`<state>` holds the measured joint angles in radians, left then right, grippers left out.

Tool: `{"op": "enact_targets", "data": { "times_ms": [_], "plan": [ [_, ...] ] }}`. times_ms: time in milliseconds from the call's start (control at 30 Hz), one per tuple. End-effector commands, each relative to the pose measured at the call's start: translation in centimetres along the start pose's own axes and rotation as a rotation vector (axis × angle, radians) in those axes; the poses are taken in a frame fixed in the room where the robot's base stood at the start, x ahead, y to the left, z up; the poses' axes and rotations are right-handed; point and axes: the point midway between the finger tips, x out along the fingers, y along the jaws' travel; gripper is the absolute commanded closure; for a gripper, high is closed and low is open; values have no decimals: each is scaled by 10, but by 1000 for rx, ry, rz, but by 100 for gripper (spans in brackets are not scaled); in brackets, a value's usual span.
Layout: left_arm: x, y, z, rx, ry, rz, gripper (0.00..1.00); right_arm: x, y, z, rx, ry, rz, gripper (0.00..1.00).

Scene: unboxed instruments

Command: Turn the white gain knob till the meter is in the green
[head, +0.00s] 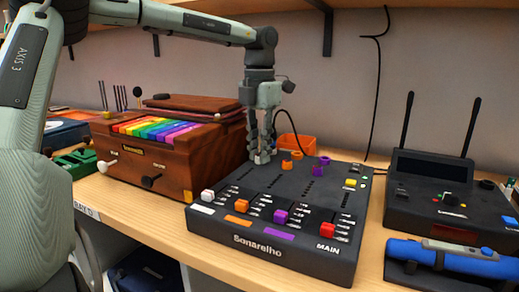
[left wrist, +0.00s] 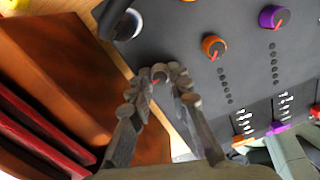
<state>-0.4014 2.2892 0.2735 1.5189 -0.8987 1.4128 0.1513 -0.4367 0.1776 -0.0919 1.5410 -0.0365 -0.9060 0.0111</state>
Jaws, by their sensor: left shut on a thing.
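The black mixer (head: 228,214) marked Sonarelho stands on the wooden bench. My left gripper (head: 262,158) reaches down to its far left corner, its fingers shut on the white gain knob. In the left wrist view the knob (left wrist: 159,72) shows as a small pale top with a red pointer mark between the fingertips; most of it is hidden. An orange knob (left wrist: 213,46) and a purple knob (left wrist: 272,17) continue the row. Dotted columns below those two look dark. I cannot read the white channel's meter. My right gripper is not in view.
A brown wooden box with rainbow keys (head: 158,128) stands close left of the mixer. An orange bin (head: 296,143) is behind it. A black device with two antennas (head: 440,190) and a blue cylinder (head: 450,258) are to the right.

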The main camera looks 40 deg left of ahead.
Motion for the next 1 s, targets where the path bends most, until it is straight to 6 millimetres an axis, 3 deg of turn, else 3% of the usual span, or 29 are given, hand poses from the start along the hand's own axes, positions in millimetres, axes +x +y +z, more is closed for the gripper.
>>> {"op": "enact_targets", "data": {
  "times_ms": [500, 1000],
  "plan": [
    [0, 0, 0, 392, 0, 1, 100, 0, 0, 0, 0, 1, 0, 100],
    [0, 0, 0, 516, 0, 1, 100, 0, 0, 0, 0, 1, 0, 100]
  ]
}}
